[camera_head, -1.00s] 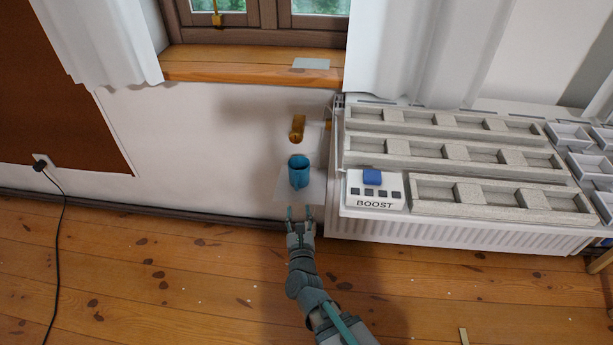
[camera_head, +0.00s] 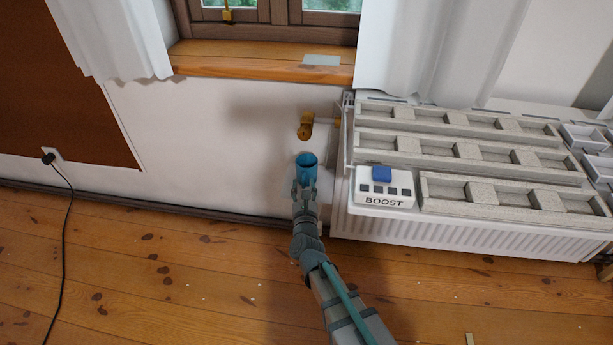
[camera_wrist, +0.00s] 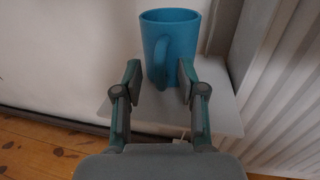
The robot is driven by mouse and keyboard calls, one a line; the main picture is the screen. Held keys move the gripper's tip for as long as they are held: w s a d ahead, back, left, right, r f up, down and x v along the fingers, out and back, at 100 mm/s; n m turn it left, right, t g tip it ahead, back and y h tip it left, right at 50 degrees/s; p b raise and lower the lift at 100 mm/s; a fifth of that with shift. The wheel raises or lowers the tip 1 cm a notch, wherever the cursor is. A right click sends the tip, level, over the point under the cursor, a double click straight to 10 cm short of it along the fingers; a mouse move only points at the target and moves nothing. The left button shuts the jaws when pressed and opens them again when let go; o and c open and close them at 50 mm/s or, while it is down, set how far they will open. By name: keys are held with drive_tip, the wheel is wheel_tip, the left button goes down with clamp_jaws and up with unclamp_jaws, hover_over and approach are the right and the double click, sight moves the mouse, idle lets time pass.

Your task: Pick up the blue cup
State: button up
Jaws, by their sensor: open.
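The blue cup (camera_head: 307,163) stands upright on a small pale shelf (camera_wrist: 222,106) against the white wall. In the wrist view the cup (camera_wrist: 183,36) has its handle turned towards my gripper (camera_wrist: 158,80). My gripper is open, with one finger on each side of the handle and lower front of the cup. Whether the fingers touch the cup I cannot tell. In the head view my gripper (camera_head: 305,188) is just in front of the cup and hides its lower part.
A white radiator (camera_head: 470,230) with a grey compartment rack stands close on the right. A white BOOST box (camera_head: 385,188) with a blue button is at its near corner. A brass fitting (camera_head: 305,126) is on the wall behind the cup. The floor is mostly clear.

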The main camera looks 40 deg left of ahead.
drive_tip(key=shift+w+a, duration=0.3)
drive_tip(key=shift+w, duration=0.05)
clamp_jaws()
drive_tip(key=shift+r, duration=0.1)
idle(0.3)
drive_tip(key=shift+r+p, duration=1.85)
drive_tip(key=shift+r, duration=3)
drive_tip(key=shift+r, duration=0.15)
